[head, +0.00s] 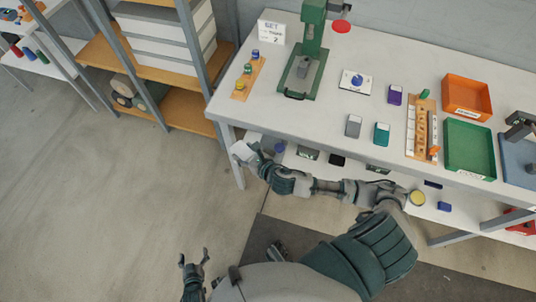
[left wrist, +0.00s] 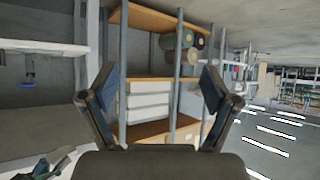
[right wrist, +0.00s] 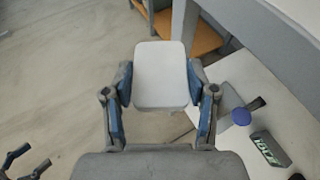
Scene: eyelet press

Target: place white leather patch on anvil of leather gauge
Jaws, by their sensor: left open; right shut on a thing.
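A white leather patch (right wrist: 161,75) is held flat between the two fingers of my right gripper (right wrist: 160,92) in the right wrist view. In the head view the patch (head: 242,150) and my right gripper (head: 252,158) are beside the table's front left corner, off the tabletop. My left gripper (head: 194,259) is open and empty, low over the floor at the bottom. A green press-like device (head: 312,38) with a grey block on its base stands at the table's back left. A blue-based device (head: 518,150) with a dark top is cut off at the right edge. I cannot tell which is the leather gauge.
The tabletop (head: 260,112) is clear at its front left. A sign (head: 271,33), a wooden strip with knobs (head: 247,78), a white plate with a blue knob (head: 357,83), an orange tray (head: 490,112) and a green tray (head: 491,165) stand on it. A shelf (head: 190,115) is at left.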

